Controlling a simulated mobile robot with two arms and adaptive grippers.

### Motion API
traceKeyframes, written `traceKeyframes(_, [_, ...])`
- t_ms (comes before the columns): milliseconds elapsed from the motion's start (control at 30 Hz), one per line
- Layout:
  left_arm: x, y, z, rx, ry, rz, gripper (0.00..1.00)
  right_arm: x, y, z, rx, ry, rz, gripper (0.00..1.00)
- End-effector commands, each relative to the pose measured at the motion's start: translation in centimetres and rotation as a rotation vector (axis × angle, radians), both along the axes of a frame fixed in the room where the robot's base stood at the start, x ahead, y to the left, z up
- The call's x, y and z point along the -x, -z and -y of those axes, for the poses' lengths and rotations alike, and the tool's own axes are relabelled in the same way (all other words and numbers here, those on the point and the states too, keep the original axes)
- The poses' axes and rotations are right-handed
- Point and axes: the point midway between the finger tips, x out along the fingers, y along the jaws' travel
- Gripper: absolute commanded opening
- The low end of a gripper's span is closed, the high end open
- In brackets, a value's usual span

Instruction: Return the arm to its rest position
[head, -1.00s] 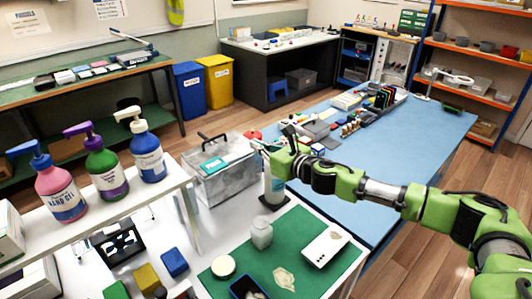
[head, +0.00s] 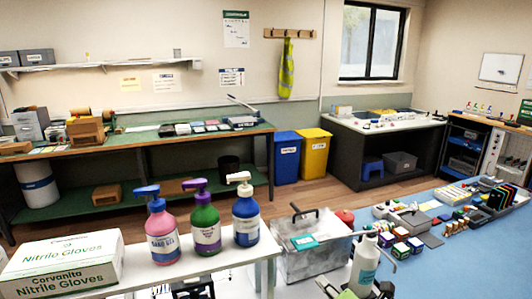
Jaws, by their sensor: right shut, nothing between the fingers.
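Only a small part of my right gripper (head: 330,288) shows, at the bottom edge of the head view. Its dark fingers and a bit of green arm are cut off by the frame. It is shut and empty, just left of a white bottle with a teal label (head: 364,264) in the picture. I cannot tell whether they touch.
Three pump bottles, pink (head: 162,232), green (head: 206,225) and blue (head: 245,218), stand on a white shelf (head: 135,262) beside a glove box (head: 62,270). A grey bin (head: 305,262) stands right of them. Small goods crowd the blue table (head: 455,262).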

Motion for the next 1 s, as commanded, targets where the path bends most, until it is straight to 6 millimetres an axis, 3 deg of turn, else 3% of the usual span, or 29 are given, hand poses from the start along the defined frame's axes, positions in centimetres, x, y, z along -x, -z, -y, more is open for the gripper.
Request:
traceKeyframes(33, [0.0, 0.0, 0.0, 0.000, 0.000, 0.000, 0.37, 1.9, 1.5, -0.9, -0.136, 0.064, -0.082, 0.00])
traceKeyframes(167, [0.0, 0.0, 0.0, 0.000, 0.000, 0.000, 0.37, 6.4, 4.7, -1.0, -0.457, 0.277, -0.281, 0.00])
traceKeyframes(400, [0.0, 0.0, 0.0, 0.000, 0.000, 0.001, 0.37, 17.0, 10.8, 1.2, -0.965, 0.789, -0.618, 0.00])
traceKeyframes(700, [0.0, 0.0, 0.0, 0.000, 0.000, 0.001, 0.37, 28.4, 14.8, 4.2, -1.274, 1.331, -0.809, 0.00])
traceKeyframes(867, [0.0, 0.0, 0.0, 0.000, 0.000, 0.001, 0.37, 33.8, 15.7, 5.3, -1.365, 1.580, -0.848, 0.00])
traceKeyframes(900, [0.0, 0.0, 0.0, 0.000, -0.001, 0.001, 0.37, 34.3, 16.4, 5.4, -1.373, 1.616, -0.853, 0.00])
traceKeyframes(1000, [-0.1, 0.0, 0.0, 0.001, -0.001, 0.002, 0.37, 33.3, 18.9, 5.3, -1.358, 1.609, -0.857, 0.00])
